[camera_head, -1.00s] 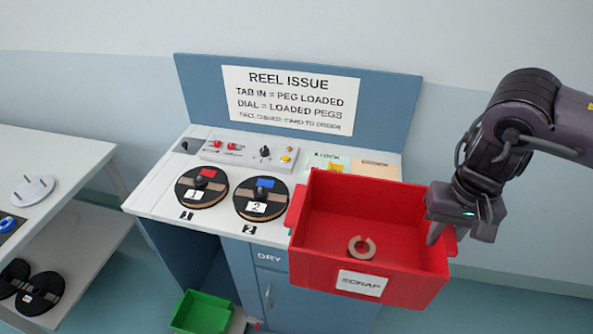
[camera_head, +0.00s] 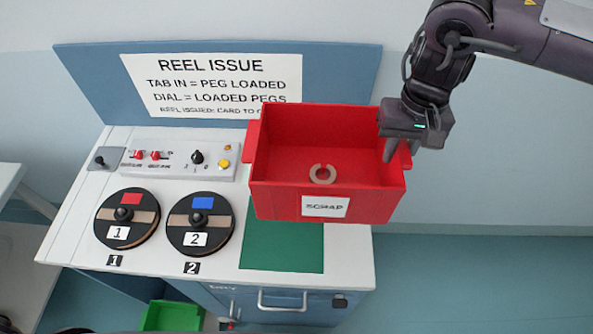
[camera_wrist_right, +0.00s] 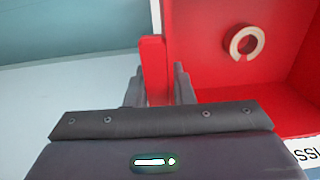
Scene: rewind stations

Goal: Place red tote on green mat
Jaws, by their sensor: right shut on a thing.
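The red tote (camera_head: 290,194) is an open box with a white label reading SCRAP and a tan broken ring (camera_head: 322,174) inside. It appears held above the back right of the station top, hiding part of the green mat (camera_head: 275,252). My right gripper (camera_head: 392,150) is shut on the tote's right end handle. In the right wrist view the red handle (camera_wrist_right: 154,68) lies between the fingers, with the tote's inside and ring to the right. The mat's visible part is bare. My left gripper is not in view.
Reels 1 (camera_head: 127,218) and 2 (camera_head: 200,224) sit on the station top left of the mat. A control panel (camera_head: 180,160) with switches and a dial is behind them. A REEL ISSUE sign board (camera_head: 300,66) stands at the back. A green bin (camera_head: 172,316) is low at the front.

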